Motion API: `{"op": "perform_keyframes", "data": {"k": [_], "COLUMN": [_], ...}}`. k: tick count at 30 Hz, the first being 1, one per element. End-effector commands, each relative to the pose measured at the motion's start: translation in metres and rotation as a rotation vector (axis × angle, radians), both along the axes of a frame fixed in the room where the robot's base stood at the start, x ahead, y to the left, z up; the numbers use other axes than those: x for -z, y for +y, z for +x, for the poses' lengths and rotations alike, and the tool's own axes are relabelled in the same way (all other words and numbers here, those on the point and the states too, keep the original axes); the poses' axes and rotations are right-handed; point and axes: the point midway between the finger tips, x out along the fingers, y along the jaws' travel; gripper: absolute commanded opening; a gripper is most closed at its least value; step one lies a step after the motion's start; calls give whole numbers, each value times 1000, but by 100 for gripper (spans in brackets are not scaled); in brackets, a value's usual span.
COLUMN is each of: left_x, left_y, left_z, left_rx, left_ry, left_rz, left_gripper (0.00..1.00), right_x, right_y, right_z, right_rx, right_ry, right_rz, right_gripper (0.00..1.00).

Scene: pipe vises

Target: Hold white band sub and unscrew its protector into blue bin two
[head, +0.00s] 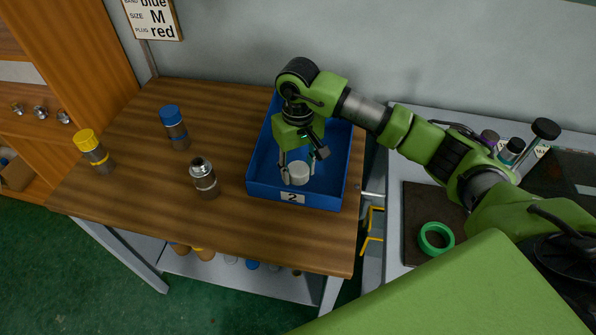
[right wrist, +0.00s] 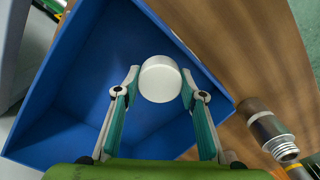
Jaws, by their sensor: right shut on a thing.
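My right gripper (head: 297,166) reaches down into the blue bin with the number 2 label (head: 262,188). It is shut on a white round protector (head: 298,174), held inside the bin's walls. The protector (right wrist: 160,79) also shows between the two fingertips in the right wrist view, over the blue bin (right wrist: 75,75). I cannot tell whether it touches the bin floor. My left gripper is not in view.
A blue-capped sub (head: 174,127) and a yellow-capped sub (head: 94,151) stand further left on the wooden table (head: 135,180). A green ring (head: 436,238) lies on the right bench. A sign (head: 152,18) hangs on the wall. The table's front left is clear.

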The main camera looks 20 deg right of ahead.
Motion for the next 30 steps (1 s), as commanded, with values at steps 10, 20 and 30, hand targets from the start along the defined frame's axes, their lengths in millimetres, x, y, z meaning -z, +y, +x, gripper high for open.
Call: {"op": "perform_keyframes", "data": {"k": [10, 20, 30], "left_x": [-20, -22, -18], "left_y": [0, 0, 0], "left_z": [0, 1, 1], "left_rx": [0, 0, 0], "left_ry": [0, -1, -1], "left_rz": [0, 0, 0], "left_gripper": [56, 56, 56], "right_x": [29, 43, 45], "right_y": [-3, -4, -4], "right_z": [8, 9, 9], "right_rx": [1, -1, 0], "right_ry": [3, -2, -2], "right_rz": [2, 0, 0], "right_gripper": [12, 12, 54]}}
